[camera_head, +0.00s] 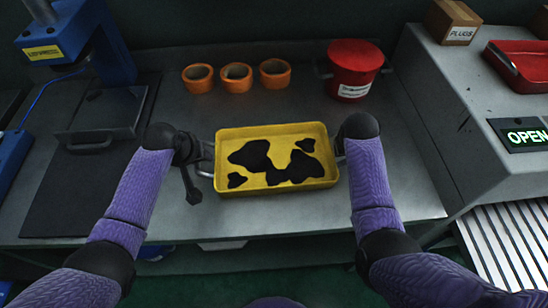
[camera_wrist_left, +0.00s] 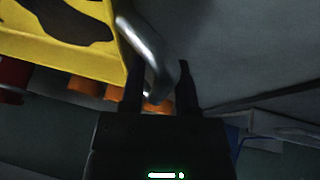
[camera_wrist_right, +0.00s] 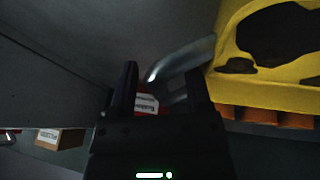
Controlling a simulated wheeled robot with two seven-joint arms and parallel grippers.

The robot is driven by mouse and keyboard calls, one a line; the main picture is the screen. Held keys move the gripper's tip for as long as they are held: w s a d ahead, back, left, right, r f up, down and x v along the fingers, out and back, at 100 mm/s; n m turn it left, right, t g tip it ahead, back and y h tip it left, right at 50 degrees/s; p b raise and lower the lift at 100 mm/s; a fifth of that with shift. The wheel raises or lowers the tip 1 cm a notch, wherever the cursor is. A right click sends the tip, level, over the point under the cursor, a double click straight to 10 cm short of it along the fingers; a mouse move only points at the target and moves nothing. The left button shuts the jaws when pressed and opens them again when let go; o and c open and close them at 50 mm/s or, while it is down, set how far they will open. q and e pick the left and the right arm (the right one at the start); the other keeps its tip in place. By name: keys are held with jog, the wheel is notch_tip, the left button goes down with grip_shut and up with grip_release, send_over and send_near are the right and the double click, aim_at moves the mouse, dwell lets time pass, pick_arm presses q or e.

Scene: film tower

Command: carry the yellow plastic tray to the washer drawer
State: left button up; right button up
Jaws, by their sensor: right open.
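The yellow plastic tray (camera_head: 278,192) with black patches sits on the grey bench, with a metal handle at each end. My left gripper (camera_head: 203,158) is at its left handle. In the left wrist view the handle (camera_wrist_left: 147,45) runs between the two fingers (camera_wrist_left: 160,85), with a narrow gap showing; the jaws look open. My right gripper (camera_head: 343,150) is at the right end. In the right wrist view the right handle (camera_wrist_right: 182,60) reaches between its spread fingers (camera_wrist_right: 163,90). The head view partly hides both handles behind the hands. I cannot pick out the washer drawer for certain.
Three orange rings (camera_head: 236,77) and a red lidded pot (camera_head: 354,70) stand behind the tray. A blue press (camera_head: 75,45) and a dark plate (camera_head: 105,112) are at left. At right are a raised grey unit with an OPEN sign (camera_head: 525,136), a red tray (camera_head: 520,62) and a slatted surface (camera_head: 505,240).

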pick_arm(q)
jog(key=shift+w+d+f, duration=0.15)
jog(key=shift+w+f, duration=0.05)
jog(key=shift+f, duration=0.35)
pick_arm(e)
jog(key=shift+w+d+f, duration=0.1)
jog(key=shift+w+f, duration=0.1)
jog(key=shift+f, duration=0.3)
pick_arm(q)
jog(key=c, duration=0.5)
pick_arm(e)
jog(key=c, duration=0.5)
pick_arm(q)
grip_shut()
pick_arm(e)
grip_shut()
pick_arm(q)
jog(key=shift+r, duration=0.1)
pick_arm(e)
jog(key=shift+r, duration=0.1)
